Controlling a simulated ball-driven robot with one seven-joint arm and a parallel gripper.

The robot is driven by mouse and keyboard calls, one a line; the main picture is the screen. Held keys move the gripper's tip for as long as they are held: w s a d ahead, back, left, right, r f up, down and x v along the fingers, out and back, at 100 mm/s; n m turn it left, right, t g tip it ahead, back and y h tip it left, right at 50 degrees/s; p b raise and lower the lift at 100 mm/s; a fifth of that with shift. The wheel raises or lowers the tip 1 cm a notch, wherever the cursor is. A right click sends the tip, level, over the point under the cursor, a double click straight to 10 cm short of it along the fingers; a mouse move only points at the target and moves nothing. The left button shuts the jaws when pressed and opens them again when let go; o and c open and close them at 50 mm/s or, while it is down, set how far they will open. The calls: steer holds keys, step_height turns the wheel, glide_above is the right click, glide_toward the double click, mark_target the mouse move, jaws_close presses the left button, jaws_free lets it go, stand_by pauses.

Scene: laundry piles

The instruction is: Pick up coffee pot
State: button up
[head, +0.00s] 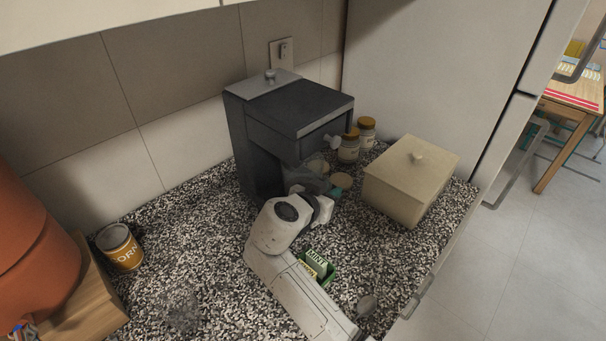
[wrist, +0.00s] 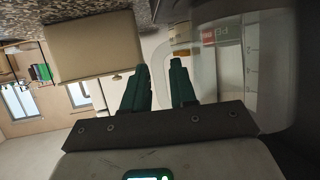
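The coffee pot (head: 317,167) is a clear glass carafe inside the dark coffee maker (head: 262,160), partly hidden by my arm in the head view. In the wrist view the clear pot (wrist: 235,75) fills the right side, with its pale handle (wrist: 160,55) looping toward the fingers. My gripper (wrist: 159,66) has two dark green fingers with a gap between them. Part of the handle shows in this gap; I cannot tell whether either finger touches it. In the head view the fingers are mostly hidden at the coffee maker's front.
A beige lidded box (head: 408,185) stands right of the coffee maker. Jars with brown lids (head: 349,147) stand behind. A green box of packets (head: 317,266) is beside my arm. A corn can (head: 120,247) is at the left. The speckled counter (head: 200,235) is clear left of my arm.

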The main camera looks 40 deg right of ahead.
steer(key=shift+d, duration=0.15)
jaws_close()
stand_by(0.4)
